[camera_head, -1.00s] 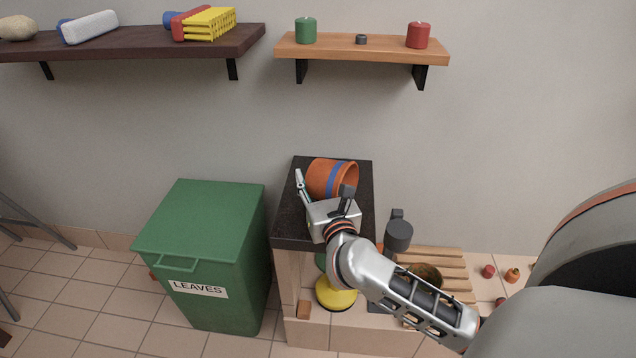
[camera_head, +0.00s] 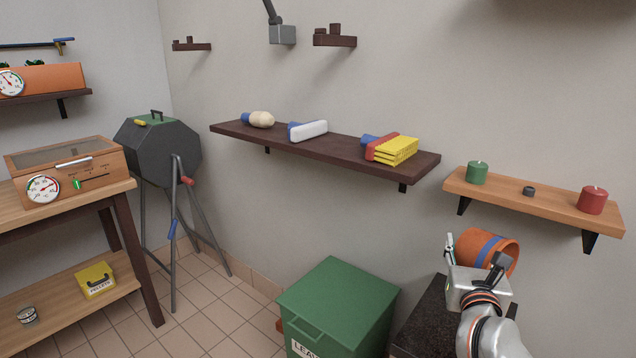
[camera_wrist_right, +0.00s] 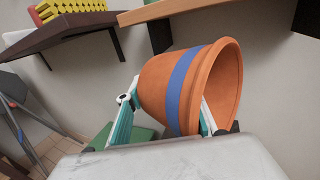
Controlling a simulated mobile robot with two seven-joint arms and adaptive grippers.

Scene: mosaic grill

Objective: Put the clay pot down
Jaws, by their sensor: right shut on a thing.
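The clay pot (camera_head: 508,257) is orange with a blue band and lies tilted on its side, its mouth facing right. My right gripper (camera_head: 476,268) is shut on it. In the right wrist view the pot (camera_wrist_right: 226,85) sits between the two fingers of the gripper (camera_wrist_right: 168,118), with one finger reaching inside the mouth. The pot shows against the wall, above the dark counter top (camera_head: 424,322) and below the candle shelf. My left gripper is not in view.
The candle shelf (camera_head: 540,200) holds a green candle (camera_head: 477,173) and a red candle (camera_head: 592,200). A dark shelf (camera_head: 330,152) with brushes hangs left of it. A green leaves bin (camera_head: 340,295) stands beside the counter. A grill (camera_head: 158,152) and a wooden table (camera_head: 95,200) are farther left.

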